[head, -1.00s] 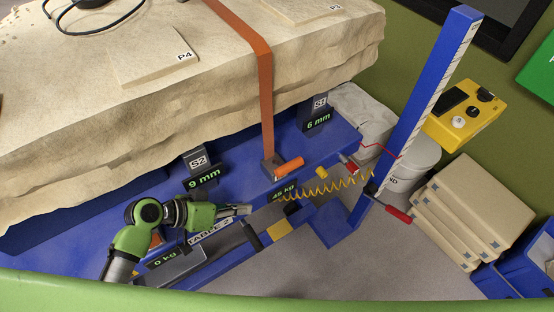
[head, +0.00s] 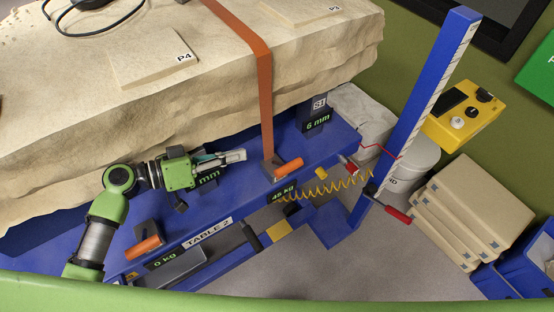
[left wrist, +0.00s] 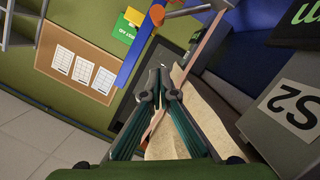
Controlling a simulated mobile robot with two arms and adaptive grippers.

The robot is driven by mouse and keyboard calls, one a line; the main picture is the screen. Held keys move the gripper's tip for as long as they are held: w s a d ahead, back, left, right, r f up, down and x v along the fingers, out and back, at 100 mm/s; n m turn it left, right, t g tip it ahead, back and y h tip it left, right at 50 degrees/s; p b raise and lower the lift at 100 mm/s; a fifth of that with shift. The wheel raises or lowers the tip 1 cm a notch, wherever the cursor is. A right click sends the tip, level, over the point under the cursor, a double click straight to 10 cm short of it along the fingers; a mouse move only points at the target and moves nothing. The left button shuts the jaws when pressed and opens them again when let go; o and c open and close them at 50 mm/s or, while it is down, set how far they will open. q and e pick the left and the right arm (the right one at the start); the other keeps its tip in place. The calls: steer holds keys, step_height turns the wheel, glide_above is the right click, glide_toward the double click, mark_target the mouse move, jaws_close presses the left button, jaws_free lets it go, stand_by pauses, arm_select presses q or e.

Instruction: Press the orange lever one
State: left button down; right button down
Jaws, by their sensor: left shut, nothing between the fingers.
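Two orange levers show in the head view. One orange lever (head: 289,168) sits at the foot of the orange strap (head: 265,100), above the 45 kg readout. The other orange lever (head: 145,246) is at the lower left, above the 0 kg readout. My left gripper (head: 243,155) is shut and empty, over the blue table edge beside the stone block. Its tips point right, up and left of the strap-side lever and apart from it. In the left wrist view the shut fingers (left wrist: 160,84) show, with an orange piece (left wrist: 188,12) beyond them. My right gripper is not in view.
The stone block (head: 200,95) fills the upper left. A blue scale post (head: 425,100) with a red handle (head: 398,214) stands right of the table. A yellow coiled cord (head: 335,187) hangs by the table edge. An S2 box (left wrist: 285,115) is close to the left wrist.

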arm_select(q)
steer(key=p, duration=0.4)
glide_above(287, 165)
steer(key=w+a, duration=0.2)
steer(key=a, duration=0.2)
steer(key=f, duration=0.2)
steer(key=s+d+f+p, duration=0.1)
steer(key=f, duration=0.1)
steer(key=s+f, duration=0.1)
steer(key=shift+d+f+p, duration=0.2)
steer(key=shift+p, duration=0.15)
steer(key=shift+s+d+f+m+b, duration=0.3)
steer(key=shift+s+f+m+b, duration=0.2)
steer(key=shift+b, duration=0.95)
steer(key=s+d+f+m+t+y+b, duration=0.1)
steer(key=f+m+b, duration=0.4)
steer(key=b, duration=0.8)
steer(key=shift+s+d+f+m+t+y, duration=0.4)
steer(key=shift+s+d+t, duration=0.15)
steer(key=shift+s, duration=0.5)
steer(key=shift+r, duration=0.1)
